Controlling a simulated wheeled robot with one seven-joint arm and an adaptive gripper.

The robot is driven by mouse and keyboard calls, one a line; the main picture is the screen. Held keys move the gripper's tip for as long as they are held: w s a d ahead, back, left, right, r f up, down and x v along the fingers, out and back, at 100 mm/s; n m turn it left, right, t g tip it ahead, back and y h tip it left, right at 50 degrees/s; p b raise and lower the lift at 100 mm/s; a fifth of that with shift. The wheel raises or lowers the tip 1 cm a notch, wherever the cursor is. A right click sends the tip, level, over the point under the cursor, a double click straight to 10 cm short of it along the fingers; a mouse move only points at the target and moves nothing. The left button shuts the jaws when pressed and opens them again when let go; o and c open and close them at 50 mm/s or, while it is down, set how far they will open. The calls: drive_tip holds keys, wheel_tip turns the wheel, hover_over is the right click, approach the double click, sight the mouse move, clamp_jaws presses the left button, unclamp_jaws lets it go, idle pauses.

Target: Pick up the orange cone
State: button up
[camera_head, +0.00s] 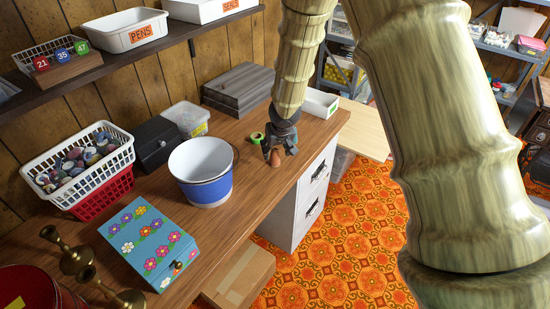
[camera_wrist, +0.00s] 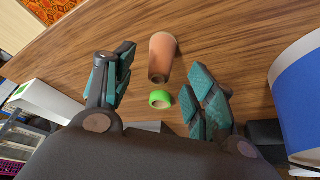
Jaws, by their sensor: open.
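The orange cone (camera_wrist: 163,52) is a small, dull orange-brown tapered piece on the wooden desk. In the wrist view it lies between and slightly beyond the two finger ends; I cannot tell if it stands or lies. In the head view its lower part (camera_head: 275,159) shows just below the fingers, and the rest is hidden behind them. My gripper (camera_head: 281,149) is open, low over the desk near its front edge. In the wrist view my gripper (camera_wrist: 161,62) has a teal-padded finger on each side, with visible gaps to the cone.
A green tape roll (camera_head: 257,138) lies close to the gripper. A blue-and-white bucket (camera_head: 207,190) stands to the left, with a flowered box (camera_head: 148,240) nearer. Grey stacked boxes (camera_head: 240,88) and a white tray (camera_head: 320,103) stand behind.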

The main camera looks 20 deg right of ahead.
sight(275, 153)
drive_tip(key=shift+f, duration=0.55)
drive_tip(key=shift+b+x, duration=0.35)
drive_tip(key=shift+x, duration=1.55)
drive_tip(key=shift+w, duration=0.15)
drive_tip(key=c, duration=1)
